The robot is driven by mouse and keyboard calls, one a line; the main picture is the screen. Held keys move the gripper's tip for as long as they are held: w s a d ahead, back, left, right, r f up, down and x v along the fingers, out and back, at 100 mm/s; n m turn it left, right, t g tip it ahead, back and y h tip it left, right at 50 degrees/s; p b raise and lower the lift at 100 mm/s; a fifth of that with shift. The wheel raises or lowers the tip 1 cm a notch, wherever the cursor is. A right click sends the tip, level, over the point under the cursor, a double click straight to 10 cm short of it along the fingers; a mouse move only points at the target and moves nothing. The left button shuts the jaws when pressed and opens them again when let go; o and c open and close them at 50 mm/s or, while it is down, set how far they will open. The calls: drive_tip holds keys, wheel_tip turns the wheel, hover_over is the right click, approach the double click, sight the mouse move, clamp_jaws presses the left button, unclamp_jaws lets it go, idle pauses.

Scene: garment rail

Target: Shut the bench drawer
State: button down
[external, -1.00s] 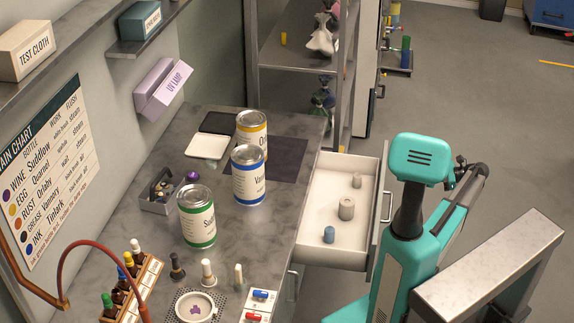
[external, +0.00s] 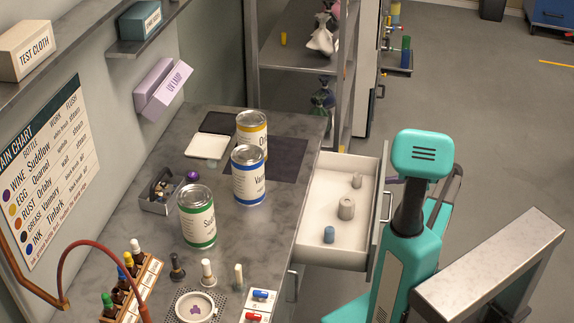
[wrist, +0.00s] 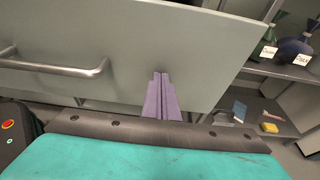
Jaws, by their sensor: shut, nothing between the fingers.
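The bench drawer (external: 318,253) stands pulled out from the bench's right side in the external view. A blue spool and two grey cylindrical pieces lie in it. Its front panel (wrist: 195,58) fills much of the wrist view, with the bar handle (wrist: 60,68) at left. My gripper (wrist: 160,76) shows there as two purple fingers, shut and empty, pointing at the panel to the right of the handle. The tips are at or very near the panel; I cannot tell whether they touch.
The bench top holds a green-banded can (external: 197,218), a blue-banded can (external: 249,177) and a yellow-banded can (external: 252,133). A metal shelf rack (external: 290,65) stands behind the drawer. Open floor lies to the right.

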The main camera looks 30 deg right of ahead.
sight(356, 176)
idle(0.3)
drive_tip(key=w+a+p, duration=0.5)
drive_tip(key=w+a, duration=1.5)
drive_tip(key=shift+w+a, duration=0.25)
drive_tip(key=shift+a, duration=0.05)
drive_tip(key=shift+r, duration=0.1)
drive_tip(key=shift+s+d, duration=0.4)
drive_tip(key=shift+d, duration=0.1)
drive_tip(key=v, duration=0.8)
drive_tip(key=f+b+v, duration=0.1)
drive_tip(key=v, duration=0.4)
drive_tip(key=shift+s+d, duration=0.15)
drive_tip(key=shift+s, duration=0.1)
